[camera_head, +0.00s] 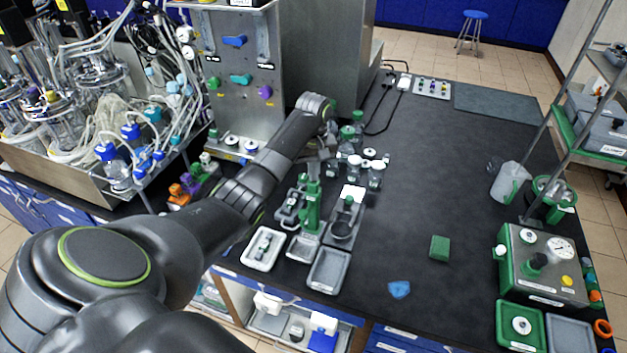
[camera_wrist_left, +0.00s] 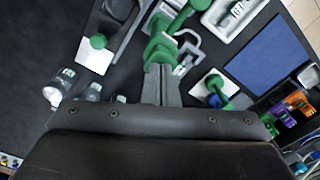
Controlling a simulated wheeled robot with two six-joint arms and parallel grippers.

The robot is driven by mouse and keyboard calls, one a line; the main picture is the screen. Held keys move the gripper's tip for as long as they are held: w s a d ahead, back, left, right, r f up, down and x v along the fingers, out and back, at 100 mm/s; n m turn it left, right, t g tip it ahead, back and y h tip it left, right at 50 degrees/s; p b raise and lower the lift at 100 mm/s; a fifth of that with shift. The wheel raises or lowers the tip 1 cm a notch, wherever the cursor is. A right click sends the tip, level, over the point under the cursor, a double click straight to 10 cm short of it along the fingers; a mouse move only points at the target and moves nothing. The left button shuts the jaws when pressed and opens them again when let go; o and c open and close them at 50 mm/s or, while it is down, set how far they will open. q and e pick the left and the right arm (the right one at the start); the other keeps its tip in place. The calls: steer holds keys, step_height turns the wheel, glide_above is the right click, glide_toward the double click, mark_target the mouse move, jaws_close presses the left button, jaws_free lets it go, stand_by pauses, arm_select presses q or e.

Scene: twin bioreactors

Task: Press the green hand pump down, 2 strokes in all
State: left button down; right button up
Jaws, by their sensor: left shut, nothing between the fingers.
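The green hand pump (camera_head: 310,207) stands upright on the dark bench among small trays, left of the bench's middle. In the left wrist view its green parts (camera_wrist_left: 160,47) lie just beyond my fingertips. I cannot tell whether the fingertips touch the pump. My right gripper is in neither view.
Lidded glass bottles (camera_head: 354,165) stand close behind the pump. Grey trays (camera_head: 328,271) lie in front of it. A green block (camera_head: 439,248) and a blue piece (camera_head: 399,289) lie to the right. A green gauge box (camera_head: 541,264) stands far right. The bench's middle is clear.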

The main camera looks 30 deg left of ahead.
arm_select(q)
steer(key=shift+f+b, duration=0.3)
steer(key=shift+f, duration=0.9)
steer(key=shift+r, duration=0.15)
steer(key=shift+r+p, duration=0.85)
steer(key=shift+r, duration=0.85)
